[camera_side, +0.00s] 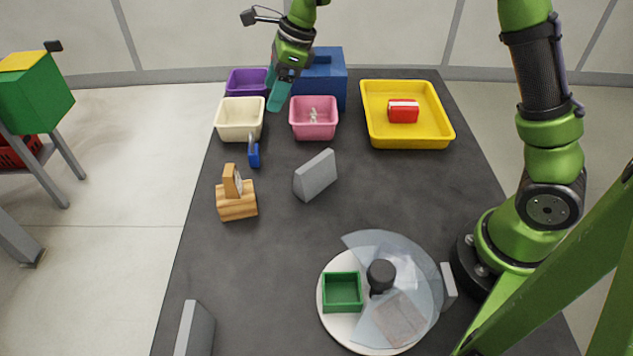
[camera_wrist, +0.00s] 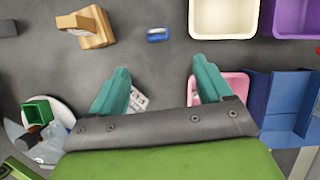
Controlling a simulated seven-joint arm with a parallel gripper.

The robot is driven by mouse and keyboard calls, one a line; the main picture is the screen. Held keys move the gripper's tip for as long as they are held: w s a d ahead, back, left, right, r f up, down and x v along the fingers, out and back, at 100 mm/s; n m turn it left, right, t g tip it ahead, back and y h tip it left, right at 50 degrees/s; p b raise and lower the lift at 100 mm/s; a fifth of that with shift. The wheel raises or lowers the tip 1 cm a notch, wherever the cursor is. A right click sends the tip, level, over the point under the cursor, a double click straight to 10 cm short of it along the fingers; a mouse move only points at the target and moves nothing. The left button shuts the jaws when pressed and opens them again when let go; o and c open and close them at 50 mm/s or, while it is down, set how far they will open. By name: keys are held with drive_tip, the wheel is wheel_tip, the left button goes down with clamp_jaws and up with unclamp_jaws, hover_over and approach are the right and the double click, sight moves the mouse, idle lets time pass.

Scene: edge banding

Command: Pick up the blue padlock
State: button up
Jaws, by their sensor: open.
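The blue padlock (camera_side: 254,157) is on the dark table just in front of the cream bin, with its shackle side toward the bin. In the wrist view the padlock (camera_wrist: 158,35) lies beyond my fingertips, roughly between their lines. My gripper (camera_side: 280,92) is in the air near the cream and pink bins, up and right of the padlock in the side view. Its two teal fingers (camera_wrist: 163,70) are spread wide in the wrist view. Nothing is held between them, and they are apart from the padlock.
A cream bin (camera_side: 239,136), a pink bin (camera_side: 315,134), a purple bin (camera_side: 247,78) and a blue box (camera_side: 331,65) stand close by. A wooden stand (camera_side: 237,208) and a grey wedge (camera_side: 315,175) flank the padlock's near side. A yellow tray (camera_side: 434,135) is at right.

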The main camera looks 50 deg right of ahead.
sight(253, 149)
drive_tip(key=shift+m, duration=0.4)
drive_tip(key=x, duration=1.1)
drive_tip(key=shift+s+f, duration=0.1)
drive_tip(key=shift+f, duration=0.2)
drive_tip(key=shift+a+x, duration=0.2)
drive_tip(key=shift+x, duration=2.55)
drive_tip(key=shift+s, duration=0.1)
drive_tip(key=shift+c, duration=0.3)
drive_tip(key=shift+r, duration=0.1)
drive_tip(key=c, duration=1)
